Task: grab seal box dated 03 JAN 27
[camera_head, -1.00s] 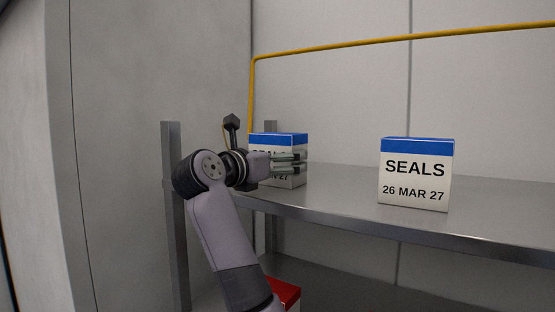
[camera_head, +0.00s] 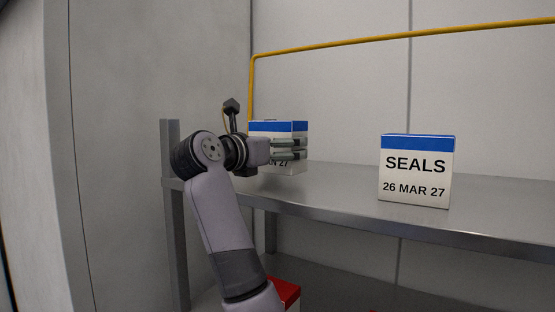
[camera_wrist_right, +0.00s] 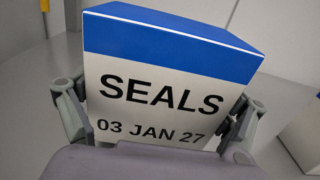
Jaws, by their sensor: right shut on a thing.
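The seal box dated 03 JAN 27 (camera_head: 278,128) is white with a blue top band, at the left part of the shelf in the head view. Its full label faces the right wrist view (camera_wrist_right: 180,50). My right gripper (camera_head: 298,149) is shut on this box. In the wrist view its fingers (camera_wrist_right: 155,117) press on the left and right sides. In the head view the gripper hides most of the label, and the box appears raised a little above the shelf. My left gripper is not in view.
A similar box dated 26 MAR 27 (camera_head: 416,170) stands on the metal shelf (camera_head: 340,205) to the right, with clear space between. A metal post (camera_head: 173,215) rises at the shelf's left end. A red-topped item (camera_head: 285,292) is below. A yellow pipe (camera_head: 400,38) runs along the wall.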

